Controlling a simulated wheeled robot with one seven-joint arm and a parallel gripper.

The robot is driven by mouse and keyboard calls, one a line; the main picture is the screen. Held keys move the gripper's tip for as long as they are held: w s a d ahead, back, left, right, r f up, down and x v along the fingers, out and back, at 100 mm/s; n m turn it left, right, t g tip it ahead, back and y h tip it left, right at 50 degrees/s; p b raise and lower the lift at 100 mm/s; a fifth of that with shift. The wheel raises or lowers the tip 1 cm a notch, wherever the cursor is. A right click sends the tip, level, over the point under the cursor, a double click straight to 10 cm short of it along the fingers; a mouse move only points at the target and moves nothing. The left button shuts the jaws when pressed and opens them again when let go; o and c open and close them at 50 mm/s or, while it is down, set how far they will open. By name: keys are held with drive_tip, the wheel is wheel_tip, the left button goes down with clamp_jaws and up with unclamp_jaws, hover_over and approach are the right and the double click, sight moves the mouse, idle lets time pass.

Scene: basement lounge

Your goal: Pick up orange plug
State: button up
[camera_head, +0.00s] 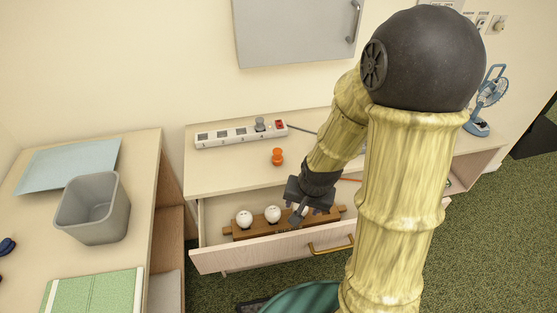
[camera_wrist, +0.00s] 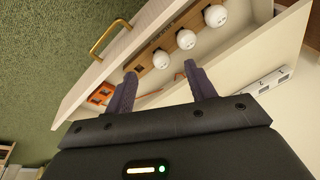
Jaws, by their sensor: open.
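The orange plug (camera_head: 277,156) stands on the pale wooden cabinet top (camera_head: 225,172), in front of the white power strip (camera_head: 238,135). I cannot make out the plug in the wrist view. My gripper (camera_head: 299,212) is lower and to the right of the plug in the head view, over the open drawer (camera_head: 230,255). In the wrist view my gripper (camera_wrist: 160,70) has its two dark fingers apart with nothing held between them. The fingers point toward the wooden rack (camera_wrist: 152,62) in the drawer.
White round knobs (camera_head: 244,218) sit on the rack. A grey plug (camera_head: 260,124) sits in the strip. An orange frame-like item (camera_wrist: 101,94) lies in the drawer. A grey bin (camera_head: 92,210) stands on the left desk. A blue fan (camera_head: 486,98) is far right.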

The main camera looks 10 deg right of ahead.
drive_tip(key=w+f+m+t+y+p, duration=0.2)
drive_tip(key=w+f+m+t+y, duration=0.15)
drive_tip(key=w+f+m, duration=0.6)
drive_tip(key=w+d+r+m+t, duration=0.4)
drive_tip(key=r+m+t, duration=0.2)
drive_tip(key=m, duration=1.1)
drive_tip(key=shift+w+r+p, duration=0.2)
drive_tip(key=shift+r+p, duration=0.15)
drive_tip(key=shift+r, duration=0.4)
drive_tip(key=shift+m+t, duration=0.25)
drive_tip(key=p, duration=0.3)
approach(276, 151)
drive_tip(key=x, duration=0.4)
drive_tip(key=shift+w+r, duration=0.1)
drive_tip(key=shift+w, duration=0.05)
drive_tip(key=shift+w+a+f, duration=0.1)
drive_tip(key=shift+w+f, duration=0.1)
drive_tip(key=shift+w, duration=0.05)
